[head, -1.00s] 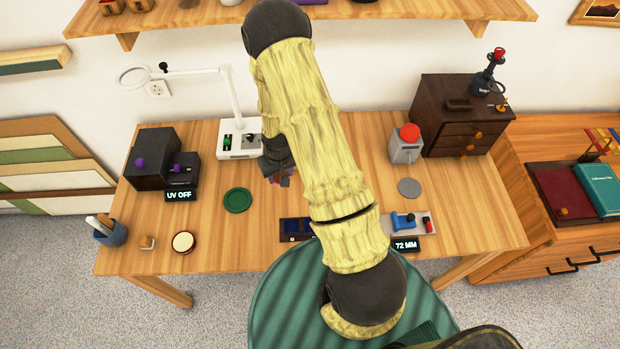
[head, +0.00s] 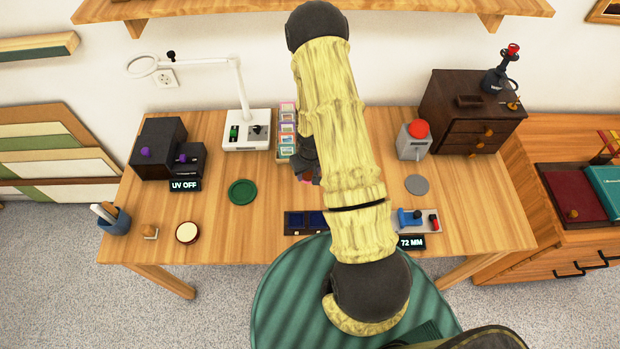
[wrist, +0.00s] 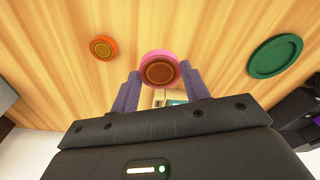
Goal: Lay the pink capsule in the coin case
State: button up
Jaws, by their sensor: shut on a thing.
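The pink capsule (wrist: 157,56), a round pink ring with a brown coin-like centre, is between the fingertips of my gripper (wrist: 160,72) in the wrist view. The gripper is shut on it, above the wooden table. The coin case (head: 289,225) is a dark blue tray with compartments near the table's front edge in the head view. My arm covers its right end, so I cannot see all of its compartments. In the head view my gripper is mostly hidden behind my arm, farther back than the case.
An orange capsule (wrist: 103,47) lies on the table in the wrist view. A green disc (head: 242,191) lies left of the case. A rack of coloured cards (head: 287,132) stands behind, beside a white lamp base (head: 246,130). A blue-and-red device (head: 412,219) sits right of the case.

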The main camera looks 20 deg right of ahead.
aim_at(309, 187)
jog(key=shift+f, duration=0.8)
jog(key=shift+f, duration=0.1)
jog(key=shift+f+p, duration=0.6)
jog(key=shift+f, duration=1.4)
jog(key=shift+f, duration=0.15)
jog(key=o, duration=1)
jog(key=shift+r, duration=0.3)
